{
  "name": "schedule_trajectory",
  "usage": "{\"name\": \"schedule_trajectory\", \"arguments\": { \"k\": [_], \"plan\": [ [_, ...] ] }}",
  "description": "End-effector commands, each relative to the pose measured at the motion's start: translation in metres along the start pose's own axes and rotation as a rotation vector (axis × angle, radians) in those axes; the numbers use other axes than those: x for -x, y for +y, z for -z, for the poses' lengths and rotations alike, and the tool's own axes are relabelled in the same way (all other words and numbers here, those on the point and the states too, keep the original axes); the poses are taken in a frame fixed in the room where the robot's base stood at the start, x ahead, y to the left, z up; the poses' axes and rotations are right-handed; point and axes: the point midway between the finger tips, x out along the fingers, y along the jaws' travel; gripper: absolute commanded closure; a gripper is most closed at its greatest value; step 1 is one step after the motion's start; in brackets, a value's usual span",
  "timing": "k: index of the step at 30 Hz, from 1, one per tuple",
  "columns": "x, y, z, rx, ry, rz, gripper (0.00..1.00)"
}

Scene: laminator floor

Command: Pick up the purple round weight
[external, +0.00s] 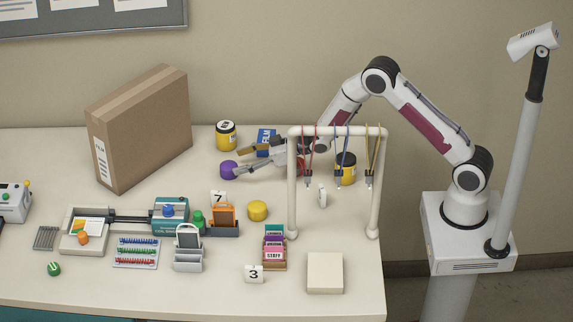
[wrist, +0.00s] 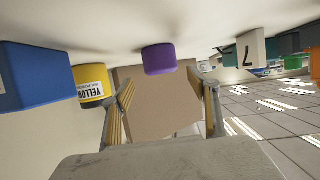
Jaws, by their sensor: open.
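The purple round weight (external: 228,170) stands on the table toward the back, just left of my gripper's fingertips in the external view. My gripper (external: 239,160) is open and reaches left, low over the table. In the wrist view, which is upside down, the purple weight (wrist: 159,59) appears between the two spread fingers (wrist: 168,90), a little beyond their tips. Nothing is held between the fingers. I cannot tell from these frames whether a fingertip touches the weight.
A yellow jar (external: 226,136) and a blue box (external: 266,138) stand close behind my gripper. A rack (external: 291,190) with hanging lanyards stands around my forearm's side. A large cardboard box (external: 140,130) is at the left. A yellow round weight (external: 257,211) lies in front.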

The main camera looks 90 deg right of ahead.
Motion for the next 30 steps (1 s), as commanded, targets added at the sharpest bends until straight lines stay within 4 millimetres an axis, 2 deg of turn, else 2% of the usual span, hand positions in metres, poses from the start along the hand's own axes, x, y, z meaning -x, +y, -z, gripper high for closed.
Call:
{"name": "schedule_trajectory", "arguments": {
  "k": [13, 30],
  "plan": [
    [-0.006, -0.001, -0.001, 0.000, -0.001, 0.001, 0.40],
    [-0.049, -0.004, -0.004, 0.000, 0.000, 0.001, 0.40]
  ]
}}
